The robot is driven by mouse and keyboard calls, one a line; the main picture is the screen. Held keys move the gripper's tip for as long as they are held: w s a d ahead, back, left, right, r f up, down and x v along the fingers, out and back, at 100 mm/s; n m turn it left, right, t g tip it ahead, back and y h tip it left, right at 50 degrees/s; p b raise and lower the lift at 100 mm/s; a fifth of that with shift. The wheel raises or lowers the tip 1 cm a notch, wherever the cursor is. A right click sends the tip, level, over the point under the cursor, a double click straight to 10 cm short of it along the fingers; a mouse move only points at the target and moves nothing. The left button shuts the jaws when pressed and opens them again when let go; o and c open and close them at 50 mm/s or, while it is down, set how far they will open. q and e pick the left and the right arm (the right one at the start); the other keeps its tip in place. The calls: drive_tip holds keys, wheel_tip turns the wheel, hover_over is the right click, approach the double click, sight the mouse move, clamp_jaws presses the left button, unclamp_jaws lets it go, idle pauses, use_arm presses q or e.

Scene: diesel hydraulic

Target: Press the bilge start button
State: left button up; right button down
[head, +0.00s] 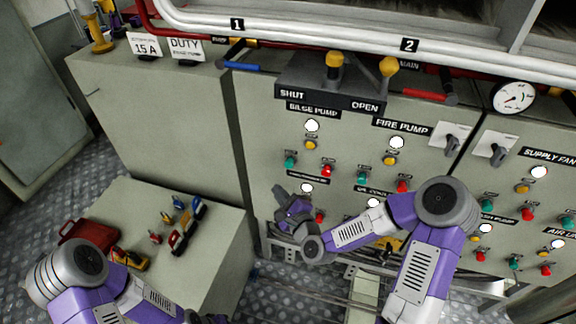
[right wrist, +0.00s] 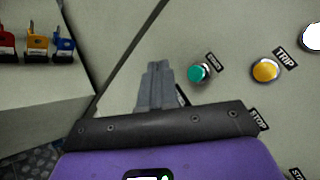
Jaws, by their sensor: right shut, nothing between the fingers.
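The bilge start button is the green one (head: 290,162) under the BILGE PUMP label (head: 313,110) in the head view. A red button (head: 327,171) is to its right, with a yellow one (head: 311,145) and a white lamp (head: 312,125) above. My right gripper (head: 279,191) is below this group, in front of the panel. In the right wrist view the gripper (right wrist: 156,68) is shut and empty, its tips beside a green button (right wrist: 199,73) labelled START. My left gripper is mostly cut off at the bottom edge.
A yellow TRIP button (right wrist: 265,70) is near that green button. FIRE PUMP controls (head: 402,126) are to the right. Yellow-knobbed levers (head: 334,60) stand above the panel. A low cabinet (head: 225,225) at left carries padlocks and a red box (head: 88,238).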

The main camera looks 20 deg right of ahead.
sight(289, 163)
drive_tip(key=w+d, duration=0.3)
drive_tip(key=w, duration=0.2)
drive_tip(key=shift+w+d, duration=0.3)
drive_tip(key=shift+d, duration=0.1)
idle(1.8)
drive_tip(key=shift+w+d, duration=0.25)
drive_tip(key=shift+w, duration=0.1)
